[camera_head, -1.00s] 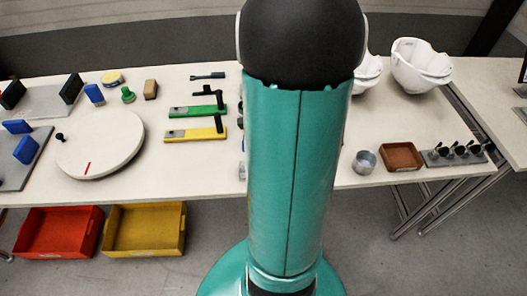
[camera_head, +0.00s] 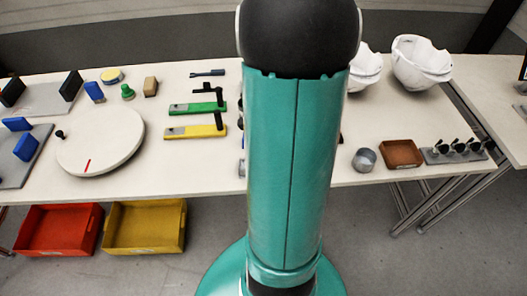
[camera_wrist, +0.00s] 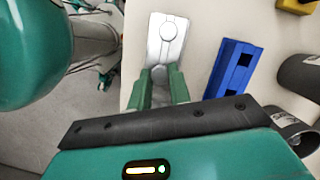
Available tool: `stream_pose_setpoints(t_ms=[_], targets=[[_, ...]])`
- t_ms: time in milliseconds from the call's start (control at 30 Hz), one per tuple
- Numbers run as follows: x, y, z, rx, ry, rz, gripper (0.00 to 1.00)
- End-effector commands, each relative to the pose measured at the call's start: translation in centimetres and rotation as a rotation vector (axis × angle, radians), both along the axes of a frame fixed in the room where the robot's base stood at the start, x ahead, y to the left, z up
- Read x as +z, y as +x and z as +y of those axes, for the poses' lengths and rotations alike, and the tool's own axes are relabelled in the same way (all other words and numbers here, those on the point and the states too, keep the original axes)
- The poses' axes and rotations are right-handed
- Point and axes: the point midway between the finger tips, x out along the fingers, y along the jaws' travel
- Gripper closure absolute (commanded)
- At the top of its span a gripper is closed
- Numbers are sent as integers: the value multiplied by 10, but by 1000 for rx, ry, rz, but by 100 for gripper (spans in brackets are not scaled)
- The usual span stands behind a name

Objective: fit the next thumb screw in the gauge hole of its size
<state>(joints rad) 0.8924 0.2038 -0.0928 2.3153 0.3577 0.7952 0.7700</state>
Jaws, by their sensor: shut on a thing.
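My gripper (camera_wrist: 162,88) shows in the wrist view, its two green fingers close together on a small grey piece (camera_wrist: 160,74), which looks like a thumb screw and is mostly hidden by the fingers. Just beyond the fingertips lies a pale grey plate (camera_wrist: 157,49) with a round disc-like feature (camera_wrist: 168,31). I cannot tell whether the held piece touches this plate. In the head view several dark thumb-screw-like pieces (camera_head: 458,146) stand in a row on a grey block (camera_head: 436,157) at the right. My gripper is hidden behind my arm there.
A blue block (camera_wrist: 236,63) with dark square openings lies right of the plate, with grey cylinders (camera_wrist: 300,75) beyond. In the head view a grey cup (camera_head: 364,160) and brown tray (camera_head: 401,153) stand near the grey block. White helmet shells (camera_head: 421,62) are behind.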

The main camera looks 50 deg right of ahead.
Motion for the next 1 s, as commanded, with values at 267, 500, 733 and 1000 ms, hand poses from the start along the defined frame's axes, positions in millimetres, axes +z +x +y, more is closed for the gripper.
stream_pose_setpoints(t_ms=[267, 500, 733, 1000], targets=[[-4, 0, 0, 0, 0, 0, 100], [-7, 0, 0, 0, 0, 1, 100], [-10, 0, 0, 0, 0, 1, 100], [-12, 0, 0, 1, -1, 0, 100]])
